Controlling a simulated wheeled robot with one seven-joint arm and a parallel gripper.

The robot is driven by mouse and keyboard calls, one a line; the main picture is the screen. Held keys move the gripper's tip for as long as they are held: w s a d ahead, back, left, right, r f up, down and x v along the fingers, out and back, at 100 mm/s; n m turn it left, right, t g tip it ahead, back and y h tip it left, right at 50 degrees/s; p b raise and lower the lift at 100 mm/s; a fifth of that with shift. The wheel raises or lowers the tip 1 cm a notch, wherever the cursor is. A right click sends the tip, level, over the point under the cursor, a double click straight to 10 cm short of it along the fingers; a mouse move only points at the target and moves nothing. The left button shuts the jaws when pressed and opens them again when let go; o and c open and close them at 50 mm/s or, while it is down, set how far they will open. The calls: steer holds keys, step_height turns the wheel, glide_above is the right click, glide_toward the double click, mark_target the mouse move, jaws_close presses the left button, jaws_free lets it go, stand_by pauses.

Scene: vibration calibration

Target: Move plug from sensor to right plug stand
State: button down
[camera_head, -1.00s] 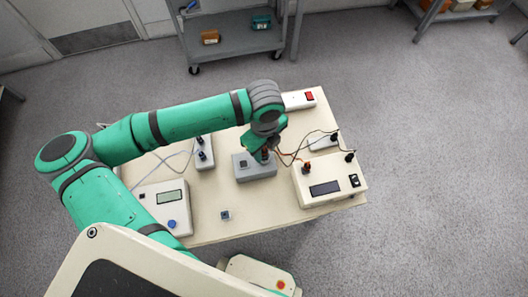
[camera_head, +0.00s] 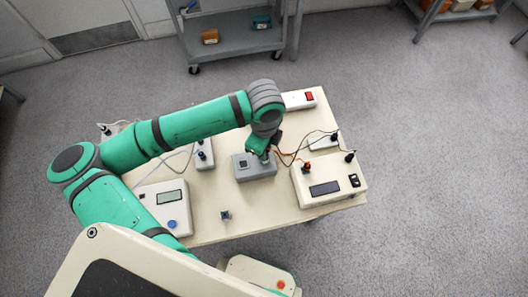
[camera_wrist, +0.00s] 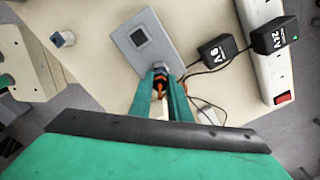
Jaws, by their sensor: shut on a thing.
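The grey sensor box (camera_head: 253,172) sits mid-table, with a dark square on its top. It also shows in the wrist view (camera_wrist: 148,47). My gripper (camera_head: 266,154) is at the box's right end in the head view. In the wrist view my gripper (camera_wrist: 161,77) is shut on an orange and black plug (camera_wrist: 159,87). The fingers partly hide the plug, and I cannot tell whether it still touches the box.
A white device with a display (camera_head: 328,184) is at the front right, another (camera_head: 165,205) at the front left. A small cube (camera_head: 225,215) lies near the front edge. A power strip (camera_wrist: 262,62) holds black adapters. Thin cables run right of the sensor.

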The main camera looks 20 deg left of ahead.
steer(key=shift+w, duration=0.15)
steer(key=shift+d+n, duration=0.15)
steer(key=shift+n, duration=0.45)
steer(key=n, duration=0.2)
steer(key=shift+n, duration=0.4)
steer(key=shift+n, duration=0.4)
steer(key=n, duration=0.3)
steer(key=shift+n, duration=1.1)
